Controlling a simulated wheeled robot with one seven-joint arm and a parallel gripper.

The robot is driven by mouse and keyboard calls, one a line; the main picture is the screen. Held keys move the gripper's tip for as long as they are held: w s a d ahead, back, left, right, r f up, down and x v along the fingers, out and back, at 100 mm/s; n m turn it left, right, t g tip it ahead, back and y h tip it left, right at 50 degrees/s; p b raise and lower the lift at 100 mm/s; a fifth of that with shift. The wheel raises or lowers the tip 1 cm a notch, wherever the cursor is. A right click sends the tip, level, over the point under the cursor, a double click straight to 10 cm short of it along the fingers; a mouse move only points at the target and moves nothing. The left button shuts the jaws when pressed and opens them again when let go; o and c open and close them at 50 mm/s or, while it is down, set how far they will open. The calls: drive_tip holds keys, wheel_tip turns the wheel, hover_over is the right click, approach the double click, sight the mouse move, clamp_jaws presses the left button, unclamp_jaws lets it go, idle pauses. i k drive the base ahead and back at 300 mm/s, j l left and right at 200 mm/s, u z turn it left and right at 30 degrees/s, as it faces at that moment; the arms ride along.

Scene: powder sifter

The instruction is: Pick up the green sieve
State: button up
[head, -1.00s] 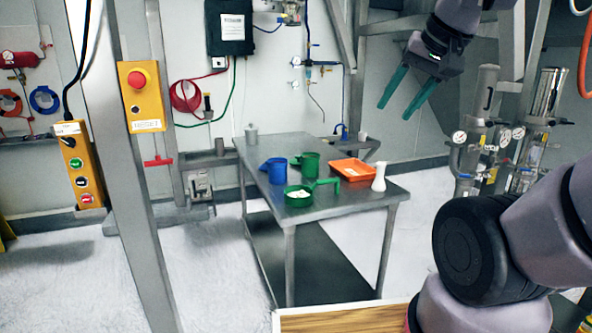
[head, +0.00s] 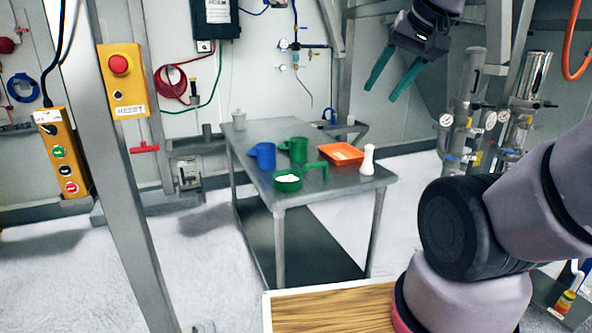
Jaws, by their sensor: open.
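The green sieve (head: 287,182) sits near the front edge of the metal table (head: 328,191). It is a round green ring with white material inside and a handle pointing right. My gripper (head: 392,86) is high at the upper right, well above and apart from the table. Its two teal fingers are spread and empty, pointing down to the left.
A blue jug (head: 263,156) and a green jug (head: 298,150) stand behind the sieve. An orange tray (head: 342,154) and a white bottle (head: 367,160) are to the right. A steel post (head: 134,190) rises at left.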

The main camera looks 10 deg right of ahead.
sight(283, 180)
drive_tip(key=i+j+z, duration=0.1)
drive_tip(key=i, duration=0.25)
drive_tip(key=i+j, duration=0.15)
drive_tip(key=i, duration=0.2)
drive_tip(key=i+j+z, duration=0.15)
drive_tip(key=i, duration=0.2)
